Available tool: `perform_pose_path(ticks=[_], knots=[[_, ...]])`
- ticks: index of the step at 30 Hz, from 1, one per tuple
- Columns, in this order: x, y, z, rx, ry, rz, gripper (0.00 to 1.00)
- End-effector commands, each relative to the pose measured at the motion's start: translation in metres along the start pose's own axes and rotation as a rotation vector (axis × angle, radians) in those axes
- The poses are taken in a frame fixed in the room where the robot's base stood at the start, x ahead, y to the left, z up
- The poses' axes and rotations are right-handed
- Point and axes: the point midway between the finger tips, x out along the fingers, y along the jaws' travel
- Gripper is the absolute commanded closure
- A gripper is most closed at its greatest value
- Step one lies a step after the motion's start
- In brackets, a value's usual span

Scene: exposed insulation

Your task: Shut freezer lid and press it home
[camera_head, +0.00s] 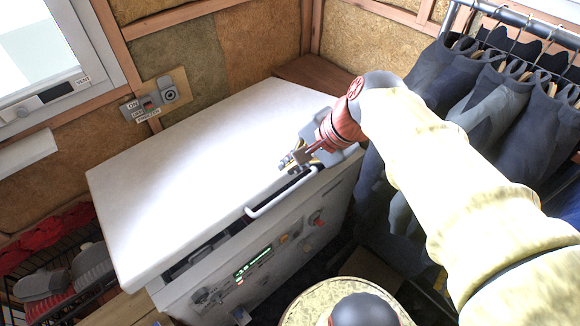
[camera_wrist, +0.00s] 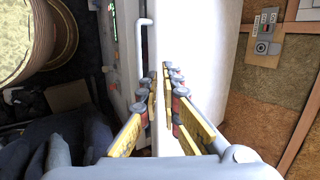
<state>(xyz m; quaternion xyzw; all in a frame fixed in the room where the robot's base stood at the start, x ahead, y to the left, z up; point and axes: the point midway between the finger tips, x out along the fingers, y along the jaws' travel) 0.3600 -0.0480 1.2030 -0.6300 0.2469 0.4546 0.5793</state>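The white freezer lid (camera_head: 200,150) lies almost flat over the freezer body (camera_head: 275,262). A narrow dark gap shows under its front edge, so the lid looks slightly raised. A white bar handle (camera_head: 280,196) is on the front edge; it also shows in the wrist view (camera_wrist: 143,40). My gripper (camera_head: 290,160) is low at the right part of the front edge, to the right of the handle. In the wrist view its fingertips (camera_wrist: 163,86) are a little apart, with a white strip between them along the lid edge. Whether they touch the lid is unclear.
Dark garments (camera_head: 475,100) hang on a rail at the right, close to my arm. A switch panel (camera_head: 152,103) is on the insulated wall behind the freezer. A rack with red and grey items (camera_head: 60,265) stands at the left. The lid top is clear.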

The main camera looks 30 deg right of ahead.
Motion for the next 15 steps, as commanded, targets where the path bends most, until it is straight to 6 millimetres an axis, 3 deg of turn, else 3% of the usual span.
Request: perform_pose_path(ticks=[1,3,15], knots=[[-0.01,-0.012,0.004,-0.008,-0.028,0.032,0.99],[-0.01,-0.018,0.007,-0.02,-0.057,0.073,1.0],[-0.001,-0.039,0.013,-0.069,-0.144,0.349,1.0]])
